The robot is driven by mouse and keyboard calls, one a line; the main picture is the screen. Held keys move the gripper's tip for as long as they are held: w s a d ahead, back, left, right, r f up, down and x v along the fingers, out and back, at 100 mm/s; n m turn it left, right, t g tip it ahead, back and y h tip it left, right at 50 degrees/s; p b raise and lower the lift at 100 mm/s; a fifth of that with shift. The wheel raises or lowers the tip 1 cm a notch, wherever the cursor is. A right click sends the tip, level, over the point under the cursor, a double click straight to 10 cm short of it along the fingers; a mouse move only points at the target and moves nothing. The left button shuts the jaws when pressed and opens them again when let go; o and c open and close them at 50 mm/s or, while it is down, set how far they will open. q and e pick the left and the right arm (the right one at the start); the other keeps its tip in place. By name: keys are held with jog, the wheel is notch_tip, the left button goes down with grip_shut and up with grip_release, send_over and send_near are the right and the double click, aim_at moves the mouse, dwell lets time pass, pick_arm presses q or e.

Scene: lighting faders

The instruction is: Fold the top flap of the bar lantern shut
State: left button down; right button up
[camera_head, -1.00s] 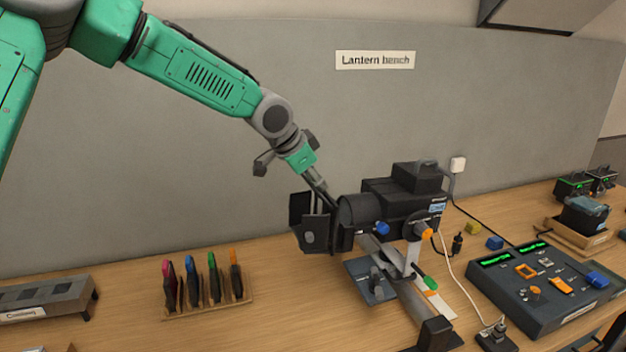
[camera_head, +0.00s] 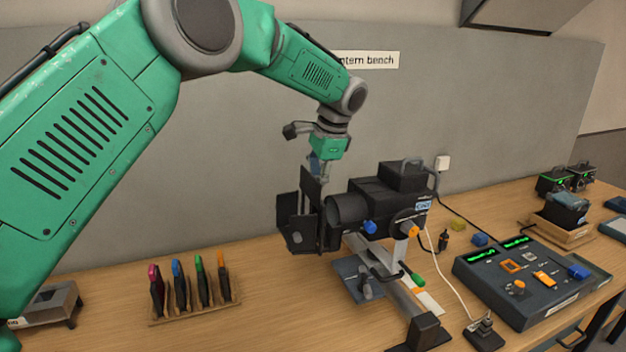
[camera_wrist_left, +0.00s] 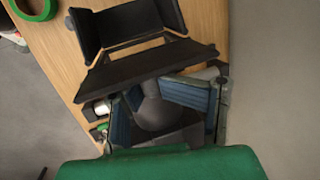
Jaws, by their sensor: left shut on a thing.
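The black bar lantern (camera_head: 385,200) sits on a stand on the bench, its flaps at its left end. The top flap (camera_head: 310,187) stands up steeply above the lantern's front; in the left wrist view it is the wide dark plate (camera_wrist_left: 150,66). The other flaps (camera_head: 296,230) spread around the opening. My left gripper (camera_head: 318,170) comes down from above at the top flap and is shut on it. Its blue-padded fingers (camera_wrist_left: 160,103) show in the wrist view, partly overlapped by the flap, so the exact contact is hidden. My right gripper is not in view.
A rack of coloured-handled tools (camera_head: 190,300) stands left of the lantern. A fader console (camera_head: 530,280) is to the right, with a white cable in front of it. A grey wall panel (camera_head: 450,90) rises behind. Bare bench lies between the rack and the lantern.

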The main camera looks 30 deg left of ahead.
pick_arm(q)
jog(key=shift+w+d, duration=0.1)
jog(key=shift+d, duration=0.05)
dwell(0.4)
jog(key=c, duration=1.5)
grip_release()
jog(key=shift+w+d, duration=0.1)
jog(key=shift+d, duration=0.1)
jog(key=v, duration=1.2)
jog(key=shift+w+d+f, duration=0.1)
jog(key=shift+w+d, duration=0.15)
jog(key=shift+d, duration=0.1)
jog(key=shift+a, duration=0.2)
